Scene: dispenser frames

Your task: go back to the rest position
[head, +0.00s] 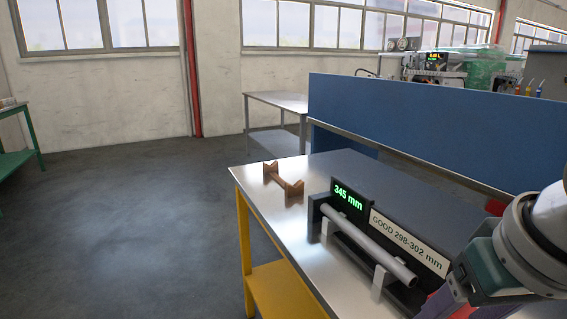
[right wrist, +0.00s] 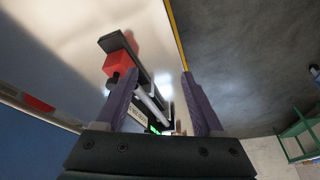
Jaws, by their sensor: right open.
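My right arm comes in from the right edge in the head view, over the near right end of the metal table (head: 262,209). In the right wrist view my right gripper (right wrist: 160,76) shows two purple fingers, spread apart with nothing between them. Beyond the fingers is the black measuring stand, seen at an angle with a red block (right wrist: 117,64). In the head view the stand (head: 395,208) has a green display (head: 348,197) reading 345 mm and a label (head: 408,239) reading GOOD 298-302 mm. A grey tube (head: 365,243) lies on its supports. My left gripper is not in view.
A brown cradle (head: 284,181) stands empty on the table behind the stand. A blue partition (head: 420,130) runs along the right side. Another metal table (head: 280,101) stands behind. A green table (head: 18,150) is at far left. The floor between is clear.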

